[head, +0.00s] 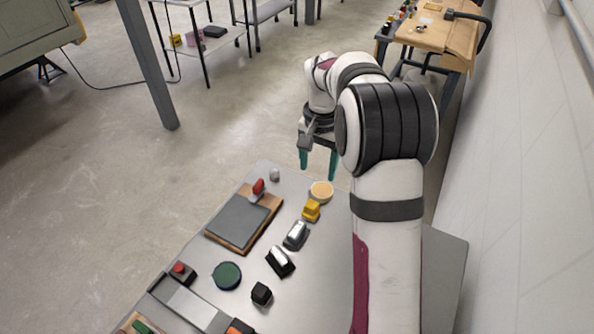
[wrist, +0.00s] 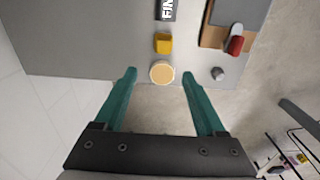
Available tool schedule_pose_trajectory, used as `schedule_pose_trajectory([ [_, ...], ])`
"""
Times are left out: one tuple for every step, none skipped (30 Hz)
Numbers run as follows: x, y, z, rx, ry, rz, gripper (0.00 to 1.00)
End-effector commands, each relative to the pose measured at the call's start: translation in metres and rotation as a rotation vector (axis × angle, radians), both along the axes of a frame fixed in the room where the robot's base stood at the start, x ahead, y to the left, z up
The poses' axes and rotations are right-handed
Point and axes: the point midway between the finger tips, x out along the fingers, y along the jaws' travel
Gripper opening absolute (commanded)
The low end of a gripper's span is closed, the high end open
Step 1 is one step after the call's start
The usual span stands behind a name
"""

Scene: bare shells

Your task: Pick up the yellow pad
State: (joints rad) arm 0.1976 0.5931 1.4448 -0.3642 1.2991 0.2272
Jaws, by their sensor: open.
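A round pale-yellow pad (head: 321,191) lies flat near the far edge of the grey table; it also shows in the wrist view (wrist: 162,73). A smaller, deeper-yellow block (head: 311,211) sits just nearer than it, and shows above it in the wrist view (wrist: 163,43). My gripper (head: 318,167) has two teal fingers, spread apart and empty, pointing down by the table's far end. In the wrist view the round pad appears between the fingertips (wrist: 159,74), with floor visible between the fingers below it. The gripper is apart from the pad and looks higher than it.
A wooden board with a dark grey plate (head: 238,221), a red-topped object (head: 258,188) and a small grey piece (head: 274,174) are left of the pad. Dark-and-silver items (head: 295,235), a green disc (head: 227,275) and a black block (head: 261,293) lie nearer. A white wall stands right.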

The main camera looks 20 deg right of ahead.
Motion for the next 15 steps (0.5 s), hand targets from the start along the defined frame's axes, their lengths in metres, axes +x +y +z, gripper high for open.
schedule_pose_trajectory([
  [-0.001,0.0,-0.012,0.001,0.006,0.001,0.72],
  [-0.002,0.0,-0.021,0.001,0.006,0.001,0.72],
  [-0.002,0.001,-0.034,0.002,0.008,0.0,0.72],
  [-0.002,0.001,-0.043,0.002,0.008,0.001,0.72],
  [-0.002,0.001,-0.052,0.001,0.007,0.002,0.72],
  [-0.002,0.001,-0.062,0.002,0.006,0.001,0.72],
  [-0.002,0.001,-0.07,0.002,0.006,0.002,0.72],
  [-0.002,0.001,-0.076,0.001,0.004,0.003,0.72],
  [-0.001,0.001,-0.083,0.001,0.004,0.002,0.72],
  [-0.001,0.002,-0.088,0.002,0.004,0.001,0.72],
  [-0.001,0.002,-0.091,0.001,0.003,0.001,0.72],
  [-0.001,0.002,-0.095,0.001,0.001,0.002,0.72],
  [-0.001,0.003,-0.099,0.002,0.004,0.002,0.72],
  [-0.001,0.004,-0.104,0.001,0.004,0.003,0.72],
  [0.0,0.006,-0.112,0.002,0.005,0.003,0.72],
])
